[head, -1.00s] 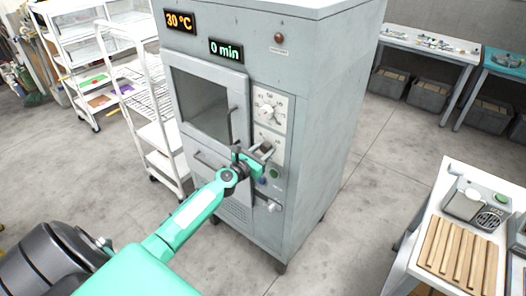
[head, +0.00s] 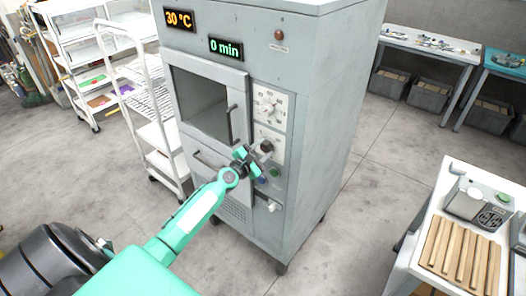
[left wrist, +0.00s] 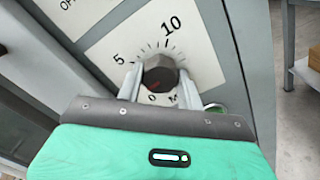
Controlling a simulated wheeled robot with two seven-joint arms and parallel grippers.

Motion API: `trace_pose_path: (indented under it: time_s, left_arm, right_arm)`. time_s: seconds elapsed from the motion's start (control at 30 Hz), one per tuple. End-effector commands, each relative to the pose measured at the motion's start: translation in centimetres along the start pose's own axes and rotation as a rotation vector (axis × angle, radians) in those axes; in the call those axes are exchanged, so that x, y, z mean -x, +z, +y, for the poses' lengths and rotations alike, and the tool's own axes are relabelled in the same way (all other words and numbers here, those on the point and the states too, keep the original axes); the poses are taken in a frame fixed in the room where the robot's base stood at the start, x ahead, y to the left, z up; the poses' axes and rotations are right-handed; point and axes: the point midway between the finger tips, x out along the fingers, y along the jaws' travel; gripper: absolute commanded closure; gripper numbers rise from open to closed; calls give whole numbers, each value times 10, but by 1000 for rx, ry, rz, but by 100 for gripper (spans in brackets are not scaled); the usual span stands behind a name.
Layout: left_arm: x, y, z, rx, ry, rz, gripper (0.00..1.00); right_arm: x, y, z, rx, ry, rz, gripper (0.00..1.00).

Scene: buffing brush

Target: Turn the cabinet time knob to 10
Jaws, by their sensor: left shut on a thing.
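The grey cabinet (head: 320,110) stands in the middle of the head view. Its green display (head: 226,49) reads 0 min. The dark time knob (left wrist: 160,75) shows in the left wrist view on a white dial plate (left wrist: 103,50) marked 0, 5 and 10. A red mark on the knob is low, towards the 0 side. My left gripper (head: 262,150) is at the lower dial, and in the left wrist view its two fingers (left wrist: 157,84) are shut on either side of the knob. My right gripper is not in view.
An orange display (head: 180,20) reads 30 °C. A second dial (head: 267,106) sits above the time dial, with a green button (head: 274,171) below. A white cart (head: 163,134) stands left; a table with wooden strips (head: 458,248) stands right. Floor right of the cabinet is clear.

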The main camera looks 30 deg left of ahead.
Motion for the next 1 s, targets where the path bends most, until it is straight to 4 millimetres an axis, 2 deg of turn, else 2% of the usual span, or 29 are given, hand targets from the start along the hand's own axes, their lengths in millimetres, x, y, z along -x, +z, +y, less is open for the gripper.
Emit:
trace_pose_path:
  time_s: [1.0]
  left_arm:
    - [0,0,-1,-968,-2,-1,86]
  right_arm:
    - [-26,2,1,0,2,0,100]
